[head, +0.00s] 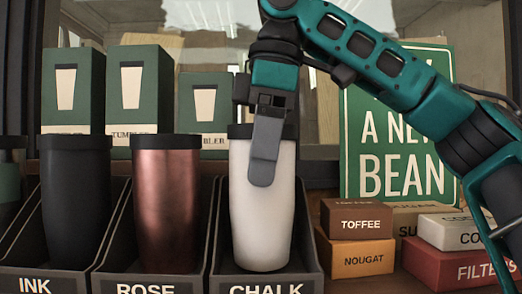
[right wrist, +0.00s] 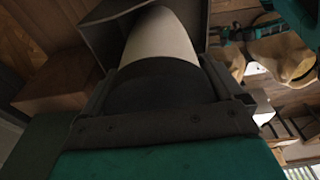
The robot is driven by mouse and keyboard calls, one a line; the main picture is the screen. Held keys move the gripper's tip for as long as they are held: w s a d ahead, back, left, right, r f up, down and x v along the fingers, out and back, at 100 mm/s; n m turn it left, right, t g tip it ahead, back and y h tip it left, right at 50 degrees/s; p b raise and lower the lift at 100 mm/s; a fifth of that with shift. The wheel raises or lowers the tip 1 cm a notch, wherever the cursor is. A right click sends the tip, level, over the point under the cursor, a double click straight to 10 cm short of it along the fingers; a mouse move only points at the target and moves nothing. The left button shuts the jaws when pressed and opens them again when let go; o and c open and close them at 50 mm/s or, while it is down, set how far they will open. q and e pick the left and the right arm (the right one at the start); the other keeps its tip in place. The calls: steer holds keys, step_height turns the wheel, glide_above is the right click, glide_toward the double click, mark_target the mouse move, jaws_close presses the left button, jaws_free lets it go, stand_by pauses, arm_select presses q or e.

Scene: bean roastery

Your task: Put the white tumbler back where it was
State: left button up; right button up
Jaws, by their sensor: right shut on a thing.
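The white tumbler (head: 262,225) with a dark lid stands upright within the open-topped dark bin labelled CHALK (head: 266,288). My right gripper (head: 264,165) comes down from above and is shut on the tumbler's upper part, one grey finger lying over its front. I cannot tell whether the tumbler's base touches the bin floor. In the right wrist view the tumbler (right wrist: 162,38) shows its pale body beyond the dark lid, between the fingers, with a bin wall around it. My left gripper is not in view.
A black tumbler (head: 76,200) stands in the INK bin and a rose one (head: 166,200) in the ROSE bin, close on the left. Green tumbler boxes (head: 140,90) stand behind. Right are TOFFEE (head: 357,220) and NOUGAT (head: 356,259) boxes, FILTERS (head: 455,264) and a green sign (head: 400,165).

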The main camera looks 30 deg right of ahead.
steer(key=shift+f+b, duration=0.3)
steer(key=shift+f, duration=0.2)
steer(key=o, duration=1.2)
